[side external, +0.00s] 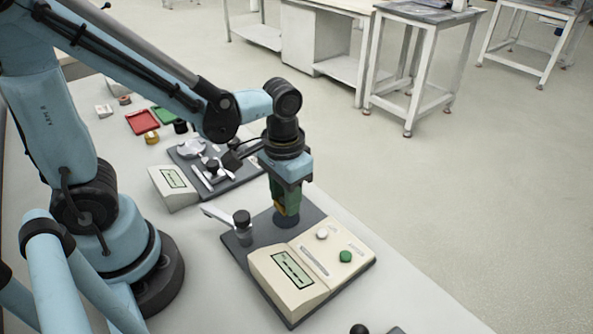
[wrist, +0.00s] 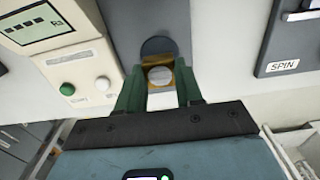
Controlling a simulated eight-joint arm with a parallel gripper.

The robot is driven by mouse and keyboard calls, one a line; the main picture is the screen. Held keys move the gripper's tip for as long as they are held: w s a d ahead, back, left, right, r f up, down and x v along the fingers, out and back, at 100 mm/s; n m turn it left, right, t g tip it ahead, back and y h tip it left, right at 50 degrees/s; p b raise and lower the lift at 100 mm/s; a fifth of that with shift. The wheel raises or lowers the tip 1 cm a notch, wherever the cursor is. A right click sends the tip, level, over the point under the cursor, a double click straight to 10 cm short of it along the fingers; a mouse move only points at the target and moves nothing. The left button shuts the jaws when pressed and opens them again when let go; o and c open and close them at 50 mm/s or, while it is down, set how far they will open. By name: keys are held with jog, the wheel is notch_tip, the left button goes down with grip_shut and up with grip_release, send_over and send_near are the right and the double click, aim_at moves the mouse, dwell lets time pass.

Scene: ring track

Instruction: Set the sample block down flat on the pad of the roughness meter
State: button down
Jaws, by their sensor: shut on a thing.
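My gripper (side external: 287,203) has green fingers and points down over the roughness meter, shut on the sample block. In the wrist view my gripper (wrist: 159,84) holds the sample block (wrist: 160,75), which is brass-coloured with a round silvery face. Only a sliver of its brass shows in the side view (side external: 279,208). The dark round pad (wrist: 158,46) lies under and just beyond the block. The roughness meter (side external: 290,275) is a cream housing with a screen and green and white buttons on a dark base. I cannot tell whether the block touches the pad.
A black-capped post with a pale lever (side external: 243,222) stands left of my gripper on the meter's base. A second instrument (side external: 175,182) is behind it. Red (side external: 142,121) and green trays lie farther back.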

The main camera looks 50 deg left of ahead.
jog(key=shift+f, duration=1.4)
jog(key=c, duration=0.7)
grip_release()
jog(key=shift+f, duration=0.1)
jog(key=shift+c, duration=0.2)
notch_tip(320, 180, up, 12)
jog(key=shift+w+a+t, duration=0.15)
jog(key=shift+a+t, duration=0.75)
jog(key=shift+t, duration=0.3)
jog(key=shift+w+a+t, duration=0.2)
jog(key=shift+a+t, duration=0.75)
jog(key=shift+t, duration=0.25)
jog(key=shift+w+a+t, duration=0.15)
jog(key=shift+a+t, duration=0.75)
jog(key=shift+t, duration=0.3)
